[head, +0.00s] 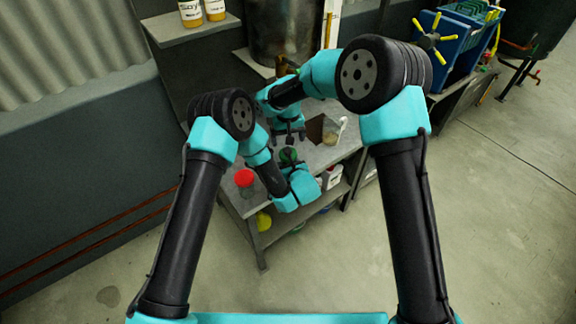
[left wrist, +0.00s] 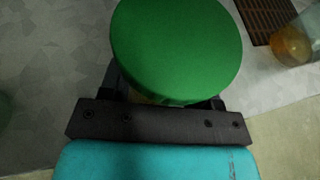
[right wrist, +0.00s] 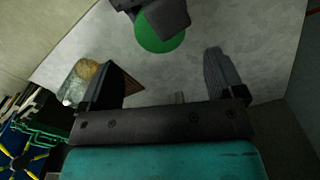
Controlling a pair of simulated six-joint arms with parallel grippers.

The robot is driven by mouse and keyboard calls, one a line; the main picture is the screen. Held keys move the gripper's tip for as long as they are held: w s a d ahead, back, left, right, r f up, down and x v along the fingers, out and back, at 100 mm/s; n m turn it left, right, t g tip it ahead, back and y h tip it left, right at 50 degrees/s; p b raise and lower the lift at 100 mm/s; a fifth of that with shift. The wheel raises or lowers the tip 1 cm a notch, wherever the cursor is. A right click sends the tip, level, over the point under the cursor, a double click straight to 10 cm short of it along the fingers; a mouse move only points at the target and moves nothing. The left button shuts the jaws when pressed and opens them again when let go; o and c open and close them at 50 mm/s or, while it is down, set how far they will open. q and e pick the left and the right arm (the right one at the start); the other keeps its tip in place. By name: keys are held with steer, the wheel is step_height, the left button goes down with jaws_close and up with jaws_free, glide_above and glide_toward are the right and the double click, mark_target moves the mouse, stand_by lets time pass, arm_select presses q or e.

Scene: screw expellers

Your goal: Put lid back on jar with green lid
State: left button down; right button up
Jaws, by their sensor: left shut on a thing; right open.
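The green lid (left wrist: 178,45) fills the top of the left wrist view, seen from above. My left gripper (left wrist: 165,98) is shut around it, with a dark finger on each side. A bit of yellowish material shows just under its near edge, but whether a jar is beneath is hidden. The lid also shows in the head view (head: 289,155) and the right wrist view (right wrist: 160,38). A glass jar (left wrist: 296,42) with orange-brown contents stands to the right, with no lid clearly visible. It also shows in the right wrist view (right wrist: 82,78). My right gripper (right wrist: 165,85) is open and empty.
A red-lidded jar (head: 244,178) stands at the left of the grey bench. A brown slatted piece (left wrist: 268,18) lies beside the glass jar. White bottles (head: 332,176) sit on the shelf below. Blue crates (head: 445,45) are at the right.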

steer(key=shift+f, duration=3.5)
steer(key=shift+c, duration=0.2)
steer(key=c, duration=0.9)
steer(key=shift+m, duration=1.7)
steer(key=o, duration=1)
